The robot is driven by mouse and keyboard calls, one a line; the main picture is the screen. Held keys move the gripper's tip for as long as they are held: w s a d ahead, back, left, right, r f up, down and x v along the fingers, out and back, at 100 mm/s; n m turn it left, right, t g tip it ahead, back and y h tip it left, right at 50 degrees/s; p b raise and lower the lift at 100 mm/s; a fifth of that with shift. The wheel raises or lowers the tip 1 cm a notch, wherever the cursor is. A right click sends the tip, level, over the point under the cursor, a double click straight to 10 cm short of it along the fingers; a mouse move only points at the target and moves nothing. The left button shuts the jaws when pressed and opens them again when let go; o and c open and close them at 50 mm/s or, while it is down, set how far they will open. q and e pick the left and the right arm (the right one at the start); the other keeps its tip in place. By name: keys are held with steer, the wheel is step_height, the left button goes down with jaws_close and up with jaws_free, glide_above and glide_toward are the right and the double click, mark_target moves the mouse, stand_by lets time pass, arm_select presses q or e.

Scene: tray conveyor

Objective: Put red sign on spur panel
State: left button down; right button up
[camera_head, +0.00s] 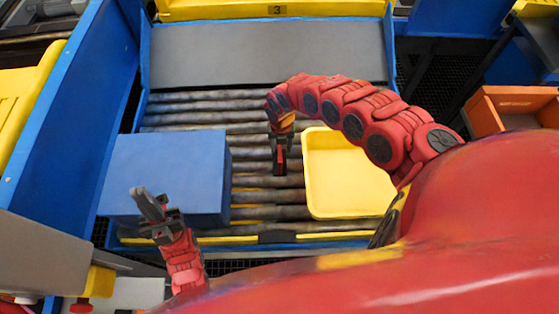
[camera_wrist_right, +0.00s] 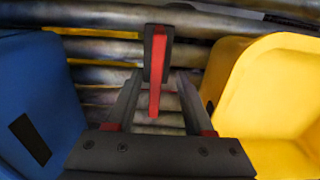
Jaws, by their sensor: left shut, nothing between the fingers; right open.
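I cannot make out a red sign for certain in either view. A small red piece (camera_head: 80,306) shows at the lower left of the head view, below a yellow block; I cannot tell what it is. A grey slanted panel (camera_head: 40,250) is beside it at the left; no marking tells me whether it is the spur panel. My left gripper (camera_head: 147,203) is shut and empty, in front of a blue box. My right gripper (camera_head: 279,160) is open and empty over the rollers; its dark fingers with red pads also show in the right wrist view (camera_wrist_right: 157,95).
The blue box (camera_head: 165,170) and a yellow tray (camera_head: 312,170) sit on the roller conveyor (camera_head: 205,107), either side of my right gripper. A blue side wall (camera_head: 75,110) bounds the left. An orange bin (camera_head: 510,112) stands at the right. The far rollers are clear.

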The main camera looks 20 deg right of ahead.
steer(key=f, duration=0.1)
steer(key=a+f, duration=0.1)
steer(key=f, duration=0.1)
steer(key=shift+s+f+p, duration=0.15)
steer(key=shift+p, duration=0.2)
steer(key=shift+d+f, duration=0.25)
steer(key=shift+f, duration=0.55)
jaws_close()
